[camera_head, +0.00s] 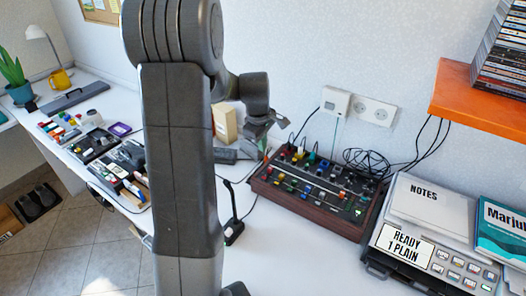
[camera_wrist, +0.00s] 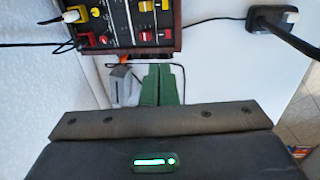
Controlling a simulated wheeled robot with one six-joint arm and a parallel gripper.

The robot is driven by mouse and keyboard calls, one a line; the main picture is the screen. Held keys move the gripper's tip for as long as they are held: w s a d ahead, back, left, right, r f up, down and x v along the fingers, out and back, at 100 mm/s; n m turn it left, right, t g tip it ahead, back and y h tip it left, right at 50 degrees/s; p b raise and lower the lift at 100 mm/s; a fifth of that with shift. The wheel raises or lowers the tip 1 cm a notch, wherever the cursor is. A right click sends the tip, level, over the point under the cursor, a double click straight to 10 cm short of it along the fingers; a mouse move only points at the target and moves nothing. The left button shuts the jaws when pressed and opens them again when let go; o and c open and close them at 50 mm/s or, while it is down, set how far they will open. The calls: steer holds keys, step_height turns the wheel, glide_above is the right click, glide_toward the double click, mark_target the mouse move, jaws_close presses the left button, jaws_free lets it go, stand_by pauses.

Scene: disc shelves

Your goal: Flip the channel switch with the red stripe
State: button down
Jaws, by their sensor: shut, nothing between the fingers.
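The mixer (camera_head: 318,192) is a dark box with wooden sides, coloured knobs and several switches, on the white desk against the wall. My gripper (camera_head: 264,146) is beside its upper left corner, partly hidden by my arm. In the wrist view, my gripper's green fingers (camera_wrist: 160,72) are together and empty, a little short of the mixer's edge (camera_wrist: 130,50). Red and yellow caps (camera_wrist: 145,37) show on the panel there. I cannot make out which switch bears a red stripe.
A black cable bundle (camera_head: 365,162) lies behind the mixer. A device with a paper reading READY 1 PLAIN (camera_head: 404,244) stands to its right, below an orange shelf (camera_head: 480,104). A black plug (camera_wrist: 282,36) with a cord is at the wrist view's upper right.

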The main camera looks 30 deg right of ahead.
mark_target(266, 175)
steer(key=shift+r, duration=0.2)
steer(key=shift+a+p, duration=0.1)
steer(key=shift+p, duration=0.35)
steer(key=f, duration=0.4)
steer(key=d+f+p, duration=0.1)
steer(key=f, duration=0.4)
steer(key=w+f+p, duration=0.1)
steer(key=f, duration=0.4)
steer(key=shift+d, duration=0.4)
